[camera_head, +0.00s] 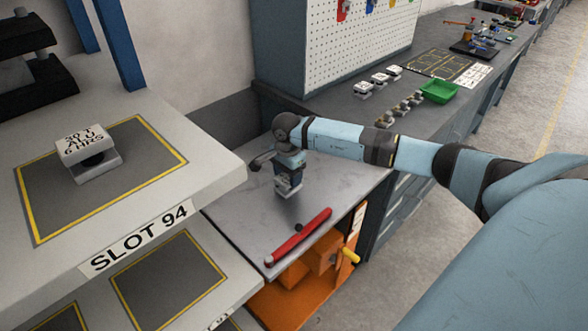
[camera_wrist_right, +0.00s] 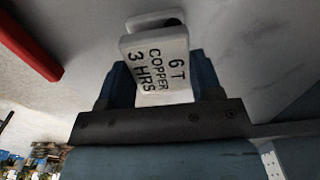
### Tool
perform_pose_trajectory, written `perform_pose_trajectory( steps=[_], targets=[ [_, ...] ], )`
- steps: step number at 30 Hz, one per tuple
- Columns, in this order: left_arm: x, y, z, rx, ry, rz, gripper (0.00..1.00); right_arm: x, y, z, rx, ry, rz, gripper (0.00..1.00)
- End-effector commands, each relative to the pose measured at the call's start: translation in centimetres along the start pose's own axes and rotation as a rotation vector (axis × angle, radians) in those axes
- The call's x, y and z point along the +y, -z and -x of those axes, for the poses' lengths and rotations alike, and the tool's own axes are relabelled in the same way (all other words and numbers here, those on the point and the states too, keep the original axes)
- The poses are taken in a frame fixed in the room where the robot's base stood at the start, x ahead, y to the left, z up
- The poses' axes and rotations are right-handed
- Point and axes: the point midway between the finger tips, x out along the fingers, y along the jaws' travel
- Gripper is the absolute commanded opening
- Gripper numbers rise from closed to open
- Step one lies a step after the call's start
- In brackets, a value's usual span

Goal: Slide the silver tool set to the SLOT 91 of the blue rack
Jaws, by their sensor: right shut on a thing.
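My right gripper (camera_head: 288,177) is shut on a pale silver-white block (camera_head: 288,190). It holds the block above the grey table. In the right wrist view, the block (camera_wrist_right: 158,62) sits between the fingers (camera_wrist_right: 160,88) and reads "6 T COPPER 3 HRS". The blue rack (camera_head: 121,42) stands at the left, with a shelf labelled SLOT 94 (camera_head: 139,238). A lower shelf (camera_head: 170,277) has yellow-outlined dark pads and a label cut off by the frame edge. My left gripper is not in view.
A similar block (camera_head: 88,153) reading "30 T ALU 6 HRS" sits on the SLOT 94 pad. A red bar (camera_head: 300,237) lies near the grey table's (camera_head: 232,212) front edge. An orange unit (camera_head: 290,293) is below. The workbench behind holds a green bin (camera_head: 439,91) and small blocks.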

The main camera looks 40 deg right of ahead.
Motion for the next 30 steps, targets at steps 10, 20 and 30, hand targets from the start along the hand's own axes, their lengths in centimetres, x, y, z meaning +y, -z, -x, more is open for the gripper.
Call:
perform_pose_trajectory(
  steps=[10, 20, 30],
  targets=[
    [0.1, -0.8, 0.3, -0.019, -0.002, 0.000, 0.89, 0.1, -3.6, -0.1, -0.002, -0.002, 0.004, 0.36],
    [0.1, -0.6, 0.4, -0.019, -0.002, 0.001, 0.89, 0.2, -6.8, -0.1, -0.002, -0.002, 0.004, 0.36],
    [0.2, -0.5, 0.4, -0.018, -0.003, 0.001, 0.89, 0.3, -10.1, -0.2, -0.002, -0.002, 0.003, 0.36]
  ],
)
